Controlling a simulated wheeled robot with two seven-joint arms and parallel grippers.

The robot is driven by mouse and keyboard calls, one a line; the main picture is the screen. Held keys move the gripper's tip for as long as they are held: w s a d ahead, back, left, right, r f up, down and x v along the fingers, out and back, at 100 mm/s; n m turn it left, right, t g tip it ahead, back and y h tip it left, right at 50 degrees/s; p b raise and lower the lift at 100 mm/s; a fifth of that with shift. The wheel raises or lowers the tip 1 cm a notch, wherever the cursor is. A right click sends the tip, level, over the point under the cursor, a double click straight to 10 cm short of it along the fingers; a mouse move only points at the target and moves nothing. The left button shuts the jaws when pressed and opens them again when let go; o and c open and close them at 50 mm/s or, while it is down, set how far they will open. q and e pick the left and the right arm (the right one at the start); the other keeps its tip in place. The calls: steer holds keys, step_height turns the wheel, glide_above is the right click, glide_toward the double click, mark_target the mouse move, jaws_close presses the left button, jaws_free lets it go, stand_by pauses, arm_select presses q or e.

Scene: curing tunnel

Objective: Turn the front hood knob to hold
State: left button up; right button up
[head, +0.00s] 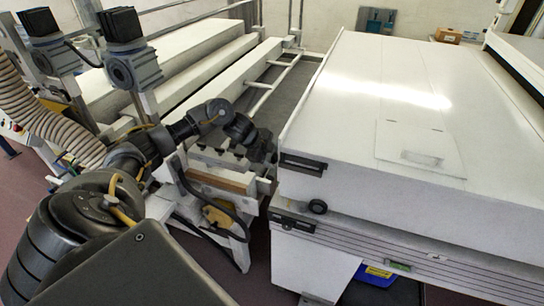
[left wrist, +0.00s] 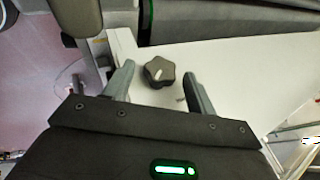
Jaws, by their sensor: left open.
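The front hood knob (head: 318,206) is a small dark round knob low on the front face of the white hood (head: 350,120), near its left corner. In the left wrist view it is a black lobed knob (left wrist: 159,71) with a short pale mark, on a white panel. My left gripper (head: 262,152) is beside the hood's left corner, up and left of the knob in the head view. In the left wrist view its two fingers (left wrist: 157,80) are open and spread, with the knob showing between them and no visible contact. The knob's setting labels are not readable. My right gripper is out of view.
A dark recessed handle (head: 303,164) is on the hood face just above the knob, and another latch (head: 292,222) is below left. A conveyor frame (head: 220,165) with rails stands left of the hood, close to my left arm. A box (head: 448,35) is behind.

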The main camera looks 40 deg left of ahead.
arm_select(q)
steer(key=b+v, duration=0.3)
steer(key=v, duration=0.7)
steer(key=shift+s+r, duration=0.2)
steer(key=shift+r, duration=0.05)
steer(key=shift+s+a, duration=0.1)
steer(key=shift+a, duration=0.05)
